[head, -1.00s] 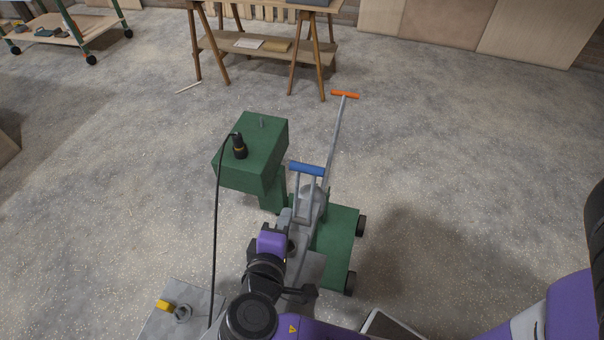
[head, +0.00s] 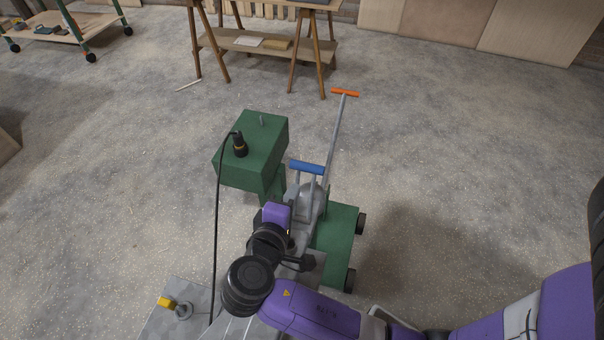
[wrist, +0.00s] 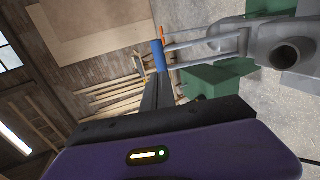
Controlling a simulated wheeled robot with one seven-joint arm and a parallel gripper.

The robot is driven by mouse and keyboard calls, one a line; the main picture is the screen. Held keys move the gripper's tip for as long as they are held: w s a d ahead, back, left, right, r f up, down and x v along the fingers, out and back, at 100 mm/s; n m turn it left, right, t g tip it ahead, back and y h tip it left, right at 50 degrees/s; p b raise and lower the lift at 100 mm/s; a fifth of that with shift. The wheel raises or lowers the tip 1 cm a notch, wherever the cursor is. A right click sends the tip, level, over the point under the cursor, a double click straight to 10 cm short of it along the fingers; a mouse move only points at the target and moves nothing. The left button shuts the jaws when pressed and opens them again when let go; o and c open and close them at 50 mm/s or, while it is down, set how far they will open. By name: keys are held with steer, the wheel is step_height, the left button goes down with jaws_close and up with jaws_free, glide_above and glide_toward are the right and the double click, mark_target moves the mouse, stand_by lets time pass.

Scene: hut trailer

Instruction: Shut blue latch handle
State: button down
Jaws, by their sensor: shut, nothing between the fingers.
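The blue latch handle (head: 307,167) is a short blue bar across two grey rods, standing raised above the grey coupling (head: 306,208) in the head view. In the wrist view the blue bar (wrist: 159,56) is seen along its length, with the rods running right to the grey metal. My gripper (wrist: 157,80) is shut and empty, its dark fingers pointing at the bar's lower end. The tips look very near the bar; I cannot tell whether they touch. In the head view my purple hand (head: 276,213) is just below and left of the handle, and its fingertips are hard to make out.
A green box (head: 252,150) with a black plug and cable stands left of the handle. A longer grey lever with an orange grip (head: 345,92) rises behind it. A green wheeled base (head: 338,245) is at right. The floor around is mostly clear.

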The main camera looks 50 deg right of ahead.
mark_target(305, 169)
steer(key=x, duration=0.8)
steer(key=shift+p, duration=0.4)
steer(key=shift+w+d, duration=0.1)
steer(key=shift+d, duration=0.05)
